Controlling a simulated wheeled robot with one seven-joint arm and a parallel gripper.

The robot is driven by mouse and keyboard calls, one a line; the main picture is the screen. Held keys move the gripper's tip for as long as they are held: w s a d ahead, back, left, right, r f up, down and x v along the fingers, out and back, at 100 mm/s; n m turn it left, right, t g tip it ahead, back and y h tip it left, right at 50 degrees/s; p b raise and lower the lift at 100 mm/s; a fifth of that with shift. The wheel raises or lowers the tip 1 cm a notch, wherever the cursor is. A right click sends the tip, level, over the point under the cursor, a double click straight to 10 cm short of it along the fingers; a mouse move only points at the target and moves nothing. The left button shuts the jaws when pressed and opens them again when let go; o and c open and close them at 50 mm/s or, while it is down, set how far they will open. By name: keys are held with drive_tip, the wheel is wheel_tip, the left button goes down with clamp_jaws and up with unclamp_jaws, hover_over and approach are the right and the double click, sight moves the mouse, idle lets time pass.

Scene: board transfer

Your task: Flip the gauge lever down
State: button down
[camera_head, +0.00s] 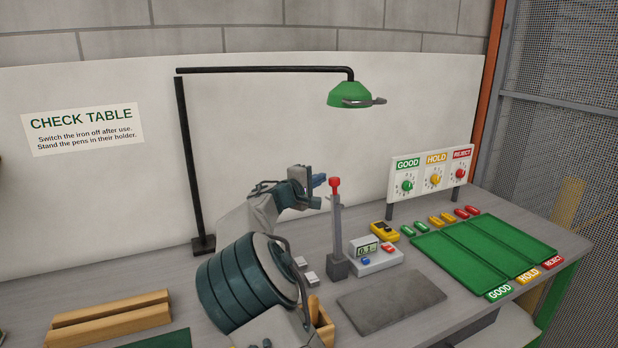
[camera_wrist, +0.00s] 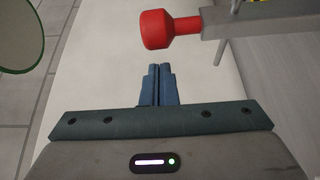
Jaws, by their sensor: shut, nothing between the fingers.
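The gauge lever (camera_head: 338,222) is a grey upright bar with a red knob (camera_head: 334,183) on top, rising from a dark block beside the gauge box (camera_head: 375,256). The lever stands up. My gripper (camera_head: 321,180) is shut and empty, just left of the red knob at about its height. In the wrist view the shut fingertips (camera_wrist: 160,68) point toward the red knob (camera_wrist: 155,29), with a small gap between them. The grey lever bar (camera_wrist: 255,24) runs right from the knob in that view. I cannot tell the exact depth between fingers and knob.
A green lamp (camera_head: 349,94) hangs above on a black stand. A yellow meter (camera_head: 384,231) sits behind the gauge box. A green sorting tray (camera_head: 425,245) and a dial board (camera_head: 391,177) stand to the right. A grey mat (camera_head: 391,302) lies in front.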

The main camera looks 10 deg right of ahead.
drive_tip(key=shift+s+d+r, duration=0.1)
drive_tip(key=shift+s+d, duration=0.1)
drive_tip(key=shift+s, duration=0.3)
drive_tip(key=shift+s+d, duration=0.2)
drive_tip(key=shift+s, duration=0.25)
drive_tip(key=shift+s+b, duration=0.1)
drive_tip(key=shift+b, duration=0.35)
